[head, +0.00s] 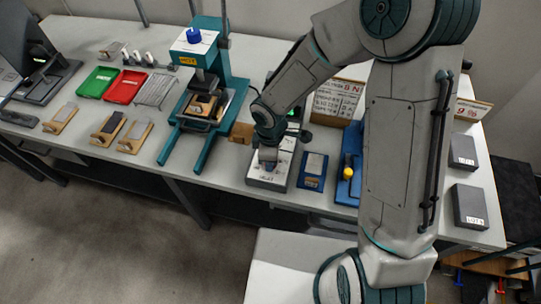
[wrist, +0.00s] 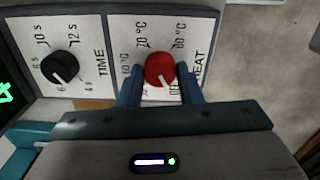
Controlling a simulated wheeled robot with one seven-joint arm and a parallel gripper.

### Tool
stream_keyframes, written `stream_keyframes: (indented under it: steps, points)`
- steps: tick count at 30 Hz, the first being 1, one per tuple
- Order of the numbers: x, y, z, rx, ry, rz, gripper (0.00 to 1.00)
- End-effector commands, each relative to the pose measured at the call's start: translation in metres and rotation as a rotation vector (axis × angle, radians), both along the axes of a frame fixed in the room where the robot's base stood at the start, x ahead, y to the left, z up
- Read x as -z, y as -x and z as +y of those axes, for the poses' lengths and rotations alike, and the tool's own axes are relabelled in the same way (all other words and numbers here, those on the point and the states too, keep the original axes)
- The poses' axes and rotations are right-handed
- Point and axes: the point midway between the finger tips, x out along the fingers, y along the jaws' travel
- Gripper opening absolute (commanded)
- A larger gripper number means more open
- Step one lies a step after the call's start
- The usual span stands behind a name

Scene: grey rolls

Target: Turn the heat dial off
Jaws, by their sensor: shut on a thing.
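The red heat dial (wrist: 160,67) sits on a white panel marked HEAT (wrist: 200,68) in the wrist view. My gripper (wrist: 160,78) has one blue finger on each side of the dial and is shut on it. The dial's pale pointer mark faces down and slightly right, towards lettering that looks like OFF, partly covered by the right finger. In the head view my gripper (head: 268,156) is over the grey control box (head: 267,183), and the dial is hidden there.
A black TIME dial (wrist: 60,67) is left of the heat dial, with a green-lit display beside it. In the head view a teal press (head: 208,75) stands left of the box. A blue tray (head: 313,171) lies just right of it.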

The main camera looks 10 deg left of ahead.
Motion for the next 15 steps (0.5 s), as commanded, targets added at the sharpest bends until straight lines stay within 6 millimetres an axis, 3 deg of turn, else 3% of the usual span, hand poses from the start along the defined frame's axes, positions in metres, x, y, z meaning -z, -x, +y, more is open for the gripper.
stream_keyframes:
  steps: [15]
  points:
    - [-0.0008, -0.0007, 0.0009, -0.053, -0.002, -0.003, 0.10]
